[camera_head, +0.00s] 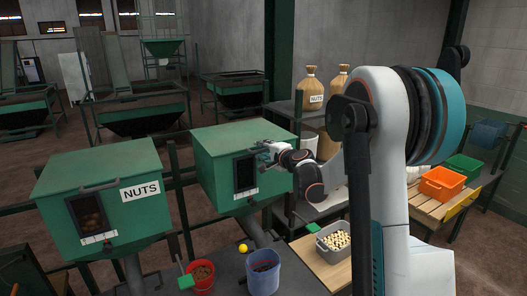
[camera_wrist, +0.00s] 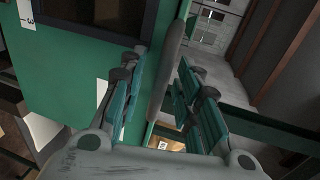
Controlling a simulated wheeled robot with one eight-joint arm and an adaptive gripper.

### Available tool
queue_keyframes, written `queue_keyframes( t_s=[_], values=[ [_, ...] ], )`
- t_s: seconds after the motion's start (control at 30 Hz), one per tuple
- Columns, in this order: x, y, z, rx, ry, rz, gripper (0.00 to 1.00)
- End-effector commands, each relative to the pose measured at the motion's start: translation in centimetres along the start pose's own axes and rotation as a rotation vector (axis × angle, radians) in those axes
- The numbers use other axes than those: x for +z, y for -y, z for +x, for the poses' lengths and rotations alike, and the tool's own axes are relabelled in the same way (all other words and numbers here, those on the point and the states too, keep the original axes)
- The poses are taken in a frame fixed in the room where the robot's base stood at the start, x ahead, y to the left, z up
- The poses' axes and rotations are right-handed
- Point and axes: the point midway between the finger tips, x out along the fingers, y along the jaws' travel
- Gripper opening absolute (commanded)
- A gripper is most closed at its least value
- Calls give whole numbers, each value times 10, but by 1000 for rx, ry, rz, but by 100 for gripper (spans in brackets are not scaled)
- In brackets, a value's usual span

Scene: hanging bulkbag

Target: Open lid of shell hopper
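A green hopper (camera_head: 225,150) with a flat closed lid (camera_head: 240,134) and a dark front window stands in the middle of the head view; no name label shows on it. My gripper (camera_head: 263,153) is at the front edge of its lid. In the wrist view, a grey bar handle (camera_wrist: 174,50) runs between the two teal fingers of my gripper (camera_wrist: 164,62). The fingers are apart, with a gap visible on each side of the handle. The lid handle is hidden behind my gripper in the head view.
A similar green hopper labelled NUTS (camera_head: 98,205) stands at left, lid closed. Below are a red bucket (camera_head: 201,286), a blue bucket (camera_head: 263,280), a yellow ball (camera_head: 243,248) and a grey bin (camera_head: 322,250). Nut sacks (camera_head: 310,92) stand behind; an orange crate (camera_head: 442,186) is at right.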

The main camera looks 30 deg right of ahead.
Motion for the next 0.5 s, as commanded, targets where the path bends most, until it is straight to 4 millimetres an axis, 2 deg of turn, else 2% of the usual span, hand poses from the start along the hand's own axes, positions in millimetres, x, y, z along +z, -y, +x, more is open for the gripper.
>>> queue_keyframes(
  t_s=[0.07, 0.2, 0.5],
  values=[
    [0, 0, 0, 0, 0, 0, 30],
    [0, 0, 0, 0, 0, 0, 1],
    [0, 2, -1, 5, 0, -1, 0]
  ],
)
